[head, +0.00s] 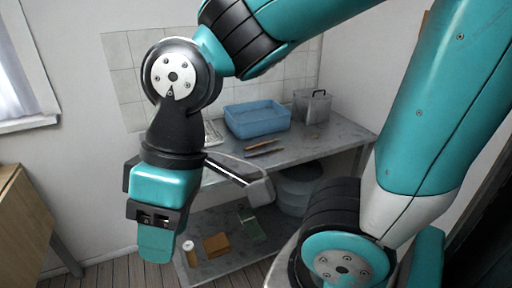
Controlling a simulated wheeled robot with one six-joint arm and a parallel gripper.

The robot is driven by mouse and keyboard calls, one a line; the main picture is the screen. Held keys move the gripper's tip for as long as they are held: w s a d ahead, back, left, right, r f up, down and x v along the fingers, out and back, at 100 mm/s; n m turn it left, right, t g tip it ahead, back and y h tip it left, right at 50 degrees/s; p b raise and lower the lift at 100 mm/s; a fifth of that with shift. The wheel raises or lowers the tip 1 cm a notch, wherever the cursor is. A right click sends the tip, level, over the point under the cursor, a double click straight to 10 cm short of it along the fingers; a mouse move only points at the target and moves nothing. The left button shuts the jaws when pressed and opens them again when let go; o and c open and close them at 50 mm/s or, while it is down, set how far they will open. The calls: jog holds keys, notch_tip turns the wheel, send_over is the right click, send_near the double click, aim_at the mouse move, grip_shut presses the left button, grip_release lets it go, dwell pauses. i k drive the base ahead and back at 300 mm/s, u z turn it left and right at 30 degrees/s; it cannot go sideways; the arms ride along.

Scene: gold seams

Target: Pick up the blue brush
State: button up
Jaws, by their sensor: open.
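My gripper (157,234) hangs at the left of the head view, pointing down, in front of and left of the grey table (340,137). It is open, and I see nothing held in it; its jaw gap is seen poorly from this side. I cannot make out a clearly blue brush. Two thin, brownish, stick-like things (263,148) lie on the table in front of a blue tub (257,121). They are too small to identify. My wrist and gripper hide the table's left part.
The lower shelf (222,265) bears a white jar-like thing (190,257), a brown block (216,244) and a green thing (251,223). Grey round containers (298,188) stand under the tabletop. A wooden table (22,225) is at left.

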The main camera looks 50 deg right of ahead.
aim_at(254, 154)
jog(key=z, duration=0.7)
jog(key=i, duration=0.95)
jog(key=z, duration=0.85)
